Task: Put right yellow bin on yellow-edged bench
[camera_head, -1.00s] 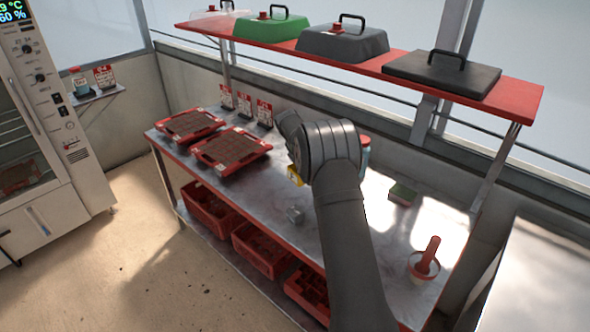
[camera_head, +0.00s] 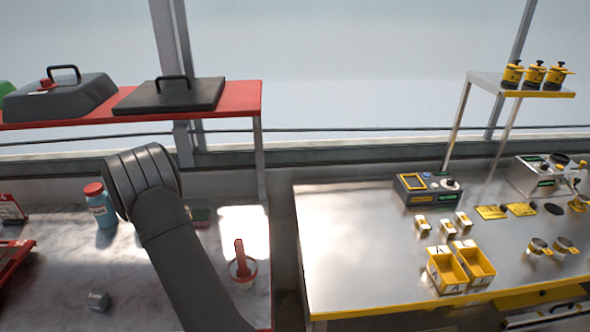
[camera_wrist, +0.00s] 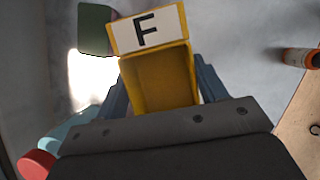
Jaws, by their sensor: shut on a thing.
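My gripper (camera_wrist: 160,92) shows in the wrist view, with blue-grey fingers on either side of a small yellow bin (camera_wrist: 160,75). The bin has a white label with a black F, and its open inside looks empty. In the head view my arm hides the gripper and this bin. The yellow-edged bench (camera_head: 345,250) stands at the right, apart from the held bin. Two yellow bins, a left one (camera_head: 447,272) and a right one (camera_head: 476,264), sit side by side near its front edge, with A labels visible.
The bench's left half is bare. Its right part holds a grey control box (camera_head: 428,188), small yellow-topped items and yellow plates (camera_head: 491,212). A red-edged bench (camera_head: 60,270) under my arm carries a blue bottle (camera_head: 103,210) and a red-handled pot (camera_head: 242,265). A gap separates the benches.

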